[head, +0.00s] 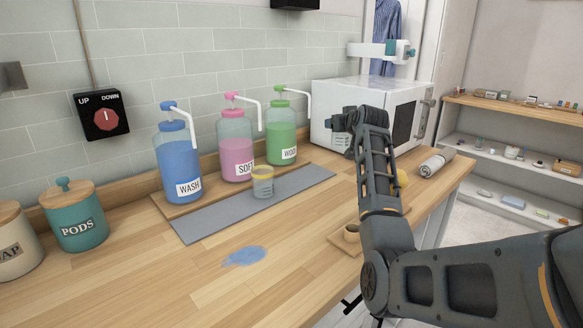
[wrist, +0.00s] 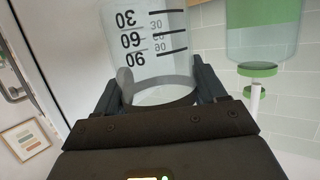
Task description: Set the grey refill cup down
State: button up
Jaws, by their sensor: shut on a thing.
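The grey refill cup (wrist: 150,45) is clear with a greyish rim and dark 30, 60 and 90 marks. It fills the top of the wrist view, which is upside down, so the cup is upright. My gripper (wrist: 160,90) is shut on it, with a finger on each side near the rim.
Blue WASH (head: 178,160), pink SOFT (head: 236,150) and green WOOL (head: 281,135) pump bottles stand behind the mat. A blue puddle (head: 245,257) lies in front. The microwave (head: 335,95) is at the back right. A PODS jar (head: 75,222) stands left. The front counter is mostly clear.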

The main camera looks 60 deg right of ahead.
jog(key=shift+w+a+f+p, duration=0.35)
jog(key=shift+w+a+f, duration=0.55)
jog(key=shift+w+f, duration=0.7)
jog(key=shift+w+a+f+p, duration=0.3)
jog(key=shift+w+a+f, duration=0.55)
jog(key=shift+w+f, duration=0.7)
jog(key=shift+w+a+f+p, duration=0.35)
jog(key=shift+w+a+f, duration=0.75)
jog(key=shift+f, duration=0.8)
jog(key=shift+w+d, duration=0.15)
jog(key=shift+d, duration=0.05)
jog(key=shift+f, duration=0.15)
jog(key=o, duration=1)
jog(key=shift+r, duration=0.2)
jog(key=v, duration=1.2)
